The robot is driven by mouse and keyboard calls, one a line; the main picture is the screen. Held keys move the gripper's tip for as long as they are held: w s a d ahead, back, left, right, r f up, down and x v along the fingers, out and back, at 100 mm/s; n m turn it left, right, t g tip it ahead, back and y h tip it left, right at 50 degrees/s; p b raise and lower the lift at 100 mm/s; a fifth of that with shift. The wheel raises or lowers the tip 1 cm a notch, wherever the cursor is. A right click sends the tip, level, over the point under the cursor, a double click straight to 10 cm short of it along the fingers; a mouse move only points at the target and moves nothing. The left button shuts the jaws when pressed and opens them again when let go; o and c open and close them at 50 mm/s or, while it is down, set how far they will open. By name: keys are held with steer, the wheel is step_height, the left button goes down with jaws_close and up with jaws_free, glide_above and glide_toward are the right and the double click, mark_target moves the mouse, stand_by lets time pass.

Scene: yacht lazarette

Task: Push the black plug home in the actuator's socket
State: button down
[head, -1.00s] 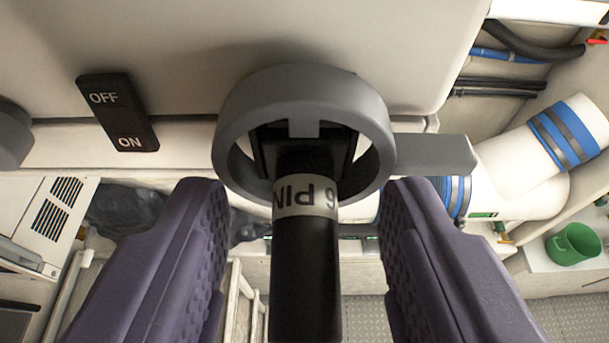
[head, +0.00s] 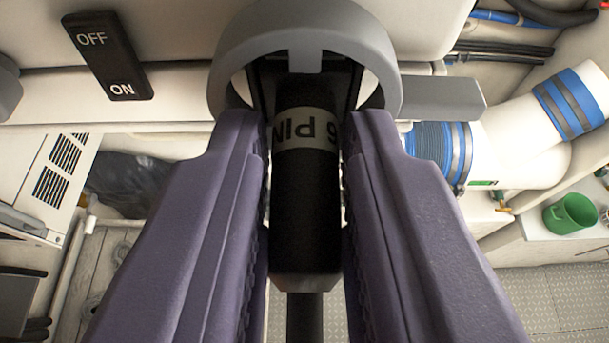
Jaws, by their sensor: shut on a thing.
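The black plug (head: 305,205) shows in the middle of the head view, with a pale band reading "6 PIN" upside down near its far end and a dark cable leaving its near end. Its far end enters the grey ring-shaped collar of the socket (head: 300,28). How deep the plug sits is hidden inside the collar. My gripper (head: 306,135) is shut on the plug, with one purple finger along each side. The fingertips reach to the lower edge of the collar.
A black OFF/ON switch (head: 108,55) sits on the pale panel at upper left. A grey lever (head: 443,98) sticks out right of the collar. White hose with blue bands (head: 570,110) and a green cup (head: 571,213) are at right.

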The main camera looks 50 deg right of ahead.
steer(key=c, duration=0.9)
jaws_free()
steer(key=shift+w, duration=0.1)
steer(key=v, duration=0.7)
steer(key=shift+s+a+r, duration=0.15)
steer(key=shift+s+a, duration=0.1)
steer(key=shift+s, duration=0.05)
steer(key=shift+b, duration=0.3)
steer(key=w+a+f+n+t+y+b, duration=0.1)
steer(key=a+f+n+t+y+b, duration=0.1)
steer(key=a+b, duration=0.5)
steer(key=w+a+f+n+t+y+b, duration=0.1)
steer(key=a+f+n+t+y+b, duration=0.1)
steer(key=a+b, duration=0.6)
steer(key=w+a+f+n+t+y+b, duration=0.1)
steer(key=a+f+n+t+y+b, duration=0.1)
steer(key=a+f+n+y+b, duration=0.2)
steer(key=shift+a+f+n+t+y+b, duration=0.15)
steer(key=shift+a+n+y+b, duration=0.35)
steer(key=shift+a+b, duration=0.45)
steer(key=shift+a+n+t+y+b, duration=0.15)
steer(key=shift+a+n+y+b, duration=0.25)
steer(key=shift+a+y+b, duration=0.35)
